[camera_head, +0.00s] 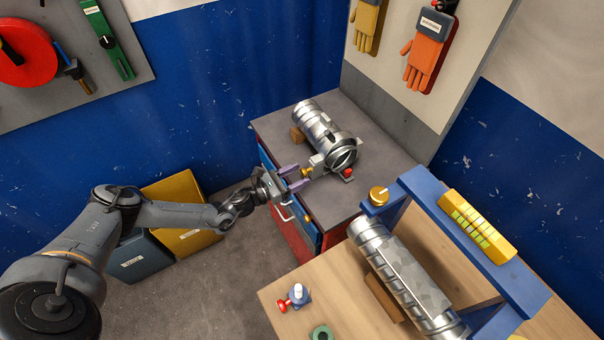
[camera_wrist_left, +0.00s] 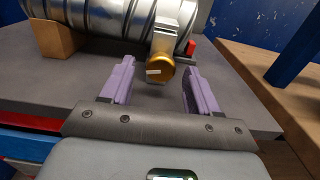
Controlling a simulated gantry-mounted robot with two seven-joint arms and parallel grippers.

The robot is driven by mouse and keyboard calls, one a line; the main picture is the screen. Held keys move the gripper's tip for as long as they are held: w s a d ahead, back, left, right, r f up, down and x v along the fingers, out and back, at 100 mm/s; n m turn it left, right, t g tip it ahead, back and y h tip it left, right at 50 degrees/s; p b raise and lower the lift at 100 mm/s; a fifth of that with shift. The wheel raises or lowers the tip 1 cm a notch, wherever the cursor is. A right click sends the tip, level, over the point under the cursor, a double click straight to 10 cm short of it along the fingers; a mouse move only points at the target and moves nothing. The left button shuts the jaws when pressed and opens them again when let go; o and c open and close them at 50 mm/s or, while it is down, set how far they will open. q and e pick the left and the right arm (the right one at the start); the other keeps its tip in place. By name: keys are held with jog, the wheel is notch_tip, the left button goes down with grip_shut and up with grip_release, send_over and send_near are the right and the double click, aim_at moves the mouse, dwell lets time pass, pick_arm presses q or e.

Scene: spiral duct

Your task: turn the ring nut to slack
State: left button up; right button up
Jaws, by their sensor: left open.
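A gold ring nut (camera_head: 307,172) sits on a metal bracket at the near end of a spiral duct (camera_head: 322,127) on the grey-topped cabinet. In the left wrist view the ring nut (camera_wrist_left: 160,68) has a pale mark on its face. My left gripper (camera_head: 297,177) is open, with its purple fingers pointing at the nut. In the left wrist view the fingers (camera_wrist_left: 153,85) stand to either side of the nut, with gaps and no visible contact. My right gripper is in neither view.
A red knob (camera_head: 348,172) stands beside the bracket. A wooden block (camera_head: 298,134) supports the duct. On the wooden table, a blue frame (camera_head: 460,240) carries another gold knob (camera_head: 379,195) and a yellow box (camera_head: 477,226) over a second duct (camera_head: 405,275). The grey top's front right is clear.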

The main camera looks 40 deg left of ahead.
pick_arm(q)
jog(key=shift+x, duration=1.1)
jog(key=c, duration=1)
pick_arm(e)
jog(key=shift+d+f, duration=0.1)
